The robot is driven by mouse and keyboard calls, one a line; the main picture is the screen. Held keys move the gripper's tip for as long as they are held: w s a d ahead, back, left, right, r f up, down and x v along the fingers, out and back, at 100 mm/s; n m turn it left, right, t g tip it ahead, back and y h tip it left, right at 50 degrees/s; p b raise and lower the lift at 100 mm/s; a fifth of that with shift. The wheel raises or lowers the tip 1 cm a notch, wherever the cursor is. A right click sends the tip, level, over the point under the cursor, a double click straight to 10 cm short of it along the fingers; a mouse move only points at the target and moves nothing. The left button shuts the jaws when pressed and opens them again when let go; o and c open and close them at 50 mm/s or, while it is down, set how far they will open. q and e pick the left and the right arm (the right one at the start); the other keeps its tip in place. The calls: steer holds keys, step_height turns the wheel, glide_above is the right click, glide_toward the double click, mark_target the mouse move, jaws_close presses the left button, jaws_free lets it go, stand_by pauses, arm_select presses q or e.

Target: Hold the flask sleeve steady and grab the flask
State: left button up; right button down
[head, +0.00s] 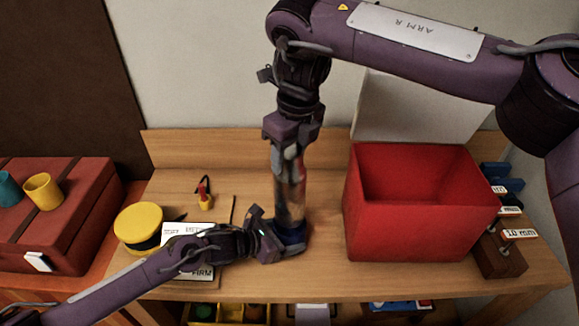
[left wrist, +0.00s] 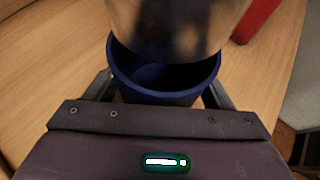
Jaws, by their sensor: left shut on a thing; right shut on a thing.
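The blue flask sleeve (head: 294,235) is below the flask. My left gripper (head: 277,243) comes in low from the left and is shut on the sleeve. In the left wrist view the sleeve (left wrist: 165,95) sits between the fingers with its dark inside showing. The flask's rounded lower end (left wrist: 180,35) shows over the sleeve's opening; I cannot tell its exact height above the rim.
A red open bin (head: 400,235) stands right of the flask. A red case (head: 65,225) with cups stands far left.

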arm_select(q)
steer(key=o, duration=0.8)
steer(key=shift+o, duration=0.2)
steer(key=shift+a, duration=0.1)
steer(key=v, duration=1)
steer(key=shift+s+a+r, duration=0.15)
steer(key=shift+s+a, duration=0.1)
steer(key=shift+s+a+r, duration=0.3)
steer(key=shift+a, duration=0.05)
